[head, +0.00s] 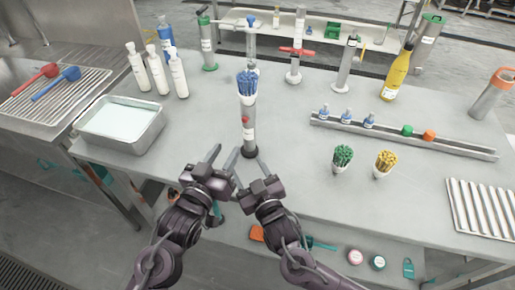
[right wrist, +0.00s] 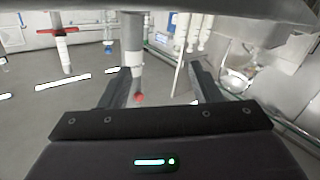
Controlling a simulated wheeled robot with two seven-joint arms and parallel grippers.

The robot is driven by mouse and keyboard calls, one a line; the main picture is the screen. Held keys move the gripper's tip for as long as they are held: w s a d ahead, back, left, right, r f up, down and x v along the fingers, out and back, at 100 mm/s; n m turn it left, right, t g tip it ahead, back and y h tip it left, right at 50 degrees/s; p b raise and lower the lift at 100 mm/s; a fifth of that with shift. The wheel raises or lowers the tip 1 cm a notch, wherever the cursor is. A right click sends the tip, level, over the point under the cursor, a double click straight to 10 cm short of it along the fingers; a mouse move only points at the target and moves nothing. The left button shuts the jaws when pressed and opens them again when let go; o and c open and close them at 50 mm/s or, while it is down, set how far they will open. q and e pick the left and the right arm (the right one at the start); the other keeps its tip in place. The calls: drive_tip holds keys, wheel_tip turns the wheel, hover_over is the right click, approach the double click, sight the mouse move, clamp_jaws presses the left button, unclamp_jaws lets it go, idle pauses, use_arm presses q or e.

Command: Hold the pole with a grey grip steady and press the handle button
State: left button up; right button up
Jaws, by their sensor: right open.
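A slim grey pole (head: 249,133) with a red button (head: 245,121) on its side stands upright on a dark base near the table's front edge. Its upper end is overlapped by a white cup of blue sticks (head: 247,86), and I cannot tell whether the cup is on it or behind it. My left gripper (head: 222,157) is open and empty, left of the pole's base. My right gripper (head: 250,172) is open, just in front of the base. In the right wrist view the pole (right wrist: 134,55) appears ahead, between the lines of the two fingers, not gripped.
Other upright tools, including a red-handled one (head: 296,50), stand at the back. White bottles (head: 159,70) and a water tray (head: 121,126) are at left. Cups of green (head: 343,157) and yellow sticks (head: 385,162) and a rail (head: 455,144) are at right. The front middle is clear.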

sight(251, 133)
drive_tip(key=w+r+m, duration=0.1)
drive_tip(key=w+d+r+m+h, duration=0.1)
drive_tip(key=w, duration=0.1)
drive_tip(key=w+d+r+m+t, duration=0.1)
drive_tip(key=shift+w+d+r+h, duration=0.1)
drive_tip(key=shift+w+r+h, duration=0.3)
drive_tip(key=x, duration=0.7)
drive_tip(key=c, duration=1.1)
use_arm(q)
clamp_jaws()
use_arm(e)
drive_tip(key=shift+c, duration=0.2)
drive_tip(key=shift+f, duration=0.1)
